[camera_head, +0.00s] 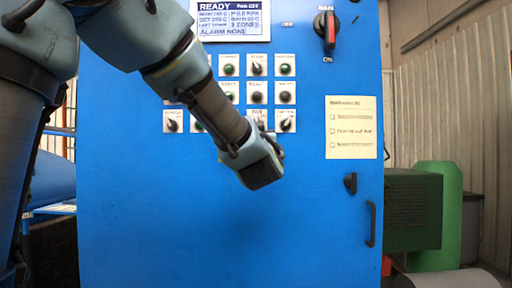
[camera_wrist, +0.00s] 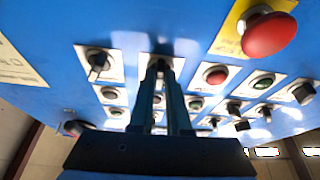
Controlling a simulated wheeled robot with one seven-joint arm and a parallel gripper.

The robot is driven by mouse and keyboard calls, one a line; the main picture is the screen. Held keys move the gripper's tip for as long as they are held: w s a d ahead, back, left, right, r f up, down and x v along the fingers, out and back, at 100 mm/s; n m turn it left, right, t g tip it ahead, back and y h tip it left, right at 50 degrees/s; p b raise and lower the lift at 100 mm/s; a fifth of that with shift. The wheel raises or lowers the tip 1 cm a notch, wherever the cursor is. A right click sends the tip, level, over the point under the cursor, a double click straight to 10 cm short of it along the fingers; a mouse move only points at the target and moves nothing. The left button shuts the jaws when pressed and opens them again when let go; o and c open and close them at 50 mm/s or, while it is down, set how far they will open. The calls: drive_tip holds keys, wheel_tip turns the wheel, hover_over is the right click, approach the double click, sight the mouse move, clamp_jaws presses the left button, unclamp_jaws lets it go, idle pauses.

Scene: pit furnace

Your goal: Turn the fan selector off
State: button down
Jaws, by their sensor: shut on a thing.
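The fan selector (camera_wrist: 160,64) is a dark knob on a white plate in the bottom row of the blue cabinet's controls. In the head view its plate (camera_head: 257,113) shows only in part, with a small label that seems to read FAN. My gripper (camera_wrist: 159,78) is shut on the knob, one dark finger on each side. The fingers cover most of the knob, so I cannot tell which way it points. In the head view my wrist hides the fingers and the knob.
Another selector (camera_head: 286,121) sits just right of the fan selector, and one more (camera_head: 172,121) at the row's left end. Buttons and knobs fill the rows above. A red emergency button (camera_wrist: 270,34) stands out in the wrist view. The display (camera_head: 232,20) reads READY.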

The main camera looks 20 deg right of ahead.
drive_tip(key=shift+d+n+t+y+b, duration=0.15)
drive_tip(key=shift+n+y+b, duration=0.95)
drive_tip(key=shift+n, duration=0.8)
drive_tip(key=shift+d+n+t+y+b, duration=0.15)
drive_tip(key=shift+n+y+b, duration=0.9)
drive_tip(key=shift+n, duration=0.85)
drive_tip(key=shift+r, duration=0.1)
drive_tip(key=c, duration=0.9)
unclamp_jaws()
drive_tip(key=shift+s, duration=0.15)
drive_tip(key=b+v, duration=0.2)
drive_tip(key=v, duration=0.8)
drive_tip(key=shift+s+a, duration=0.15)
drive_tip(key=shift+s, duration=0.15)
